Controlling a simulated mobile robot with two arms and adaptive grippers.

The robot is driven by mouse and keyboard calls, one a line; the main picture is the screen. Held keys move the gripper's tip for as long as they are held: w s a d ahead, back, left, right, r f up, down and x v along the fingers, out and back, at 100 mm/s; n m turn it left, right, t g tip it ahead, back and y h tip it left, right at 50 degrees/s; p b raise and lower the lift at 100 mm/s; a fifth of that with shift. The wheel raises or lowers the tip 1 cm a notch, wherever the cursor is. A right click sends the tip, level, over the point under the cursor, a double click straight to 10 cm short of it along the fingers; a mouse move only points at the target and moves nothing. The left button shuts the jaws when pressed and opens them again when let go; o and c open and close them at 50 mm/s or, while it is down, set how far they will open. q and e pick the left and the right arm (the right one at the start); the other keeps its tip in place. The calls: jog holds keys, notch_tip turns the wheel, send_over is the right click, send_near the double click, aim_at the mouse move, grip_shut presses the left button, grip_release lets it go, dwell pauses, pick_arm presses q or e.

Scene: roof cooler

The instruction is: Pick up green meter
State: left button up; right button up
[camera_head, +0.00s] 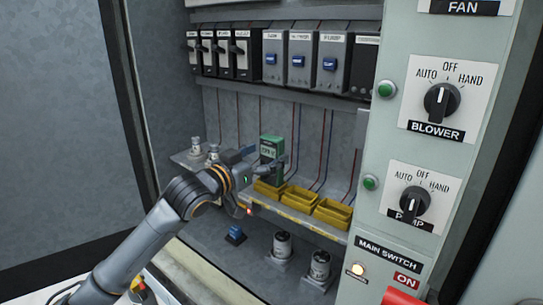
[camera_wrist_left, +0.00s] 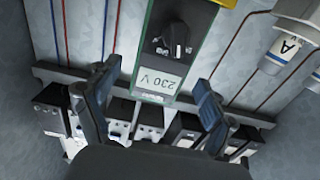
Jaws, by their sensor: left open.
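The green meter (camera_head: 271,149) stands upright on the shelf inside the cabinet, left of the yellow bins. In the left wrist view the meter (camera_wrist_left: 165,55) appears upside down, with a black dial and a display reading 230 V. In the left wrist view my left gripper (camera_wrist_left: 156,76) is open, with one finger on each side of the meter's display end. I see no contact, and cannot tell how deep the meter lies between the fingers. My right gripper is not in view.
Yellow bins (camera_head: 299,198) stand right of the meter along the shelf. White-grey cylinders (camera_head: 213,153) stand to its left; one (camera_wrist_left: 293,38) shows in the wrist view. Breakers (camera_head: 301,58) hang above. More cylinders (camera_head: 282,245) and a blue part (camera_head: 235,235) are below. A switch panel (camera_head: 453,139) borders the right.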

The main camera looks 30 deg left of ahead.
aim_at(268, 141)
pick_arm(q)
jog(key=shift+w+d+r, duration=0.1)
jog(key=shift+w+r, duration=0.05)
jog(key=shift+w, duration=1.2)
jog(key=shift+s, duration=0.1)
jog(key=shift+c, duration=1.3)
jog(key=c, duration=1.4)
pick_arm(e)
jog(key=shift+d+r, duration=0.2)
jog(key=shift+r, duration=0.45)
pick_arm(q)
jog(key=shift+r, duration=0.5)
jog(key=shift+r+b, duration=0.5)
jog(key=shift+r, duration=0.45)
jog(key=s+d+r+b, duration=0.2)
jog(key=s+d+r, duration=0.4)
jog(key=s+r, duration=0.4)
jog(key=shift+s+d, duration=0.4)
jog(key=shift+s, duration=0.75)
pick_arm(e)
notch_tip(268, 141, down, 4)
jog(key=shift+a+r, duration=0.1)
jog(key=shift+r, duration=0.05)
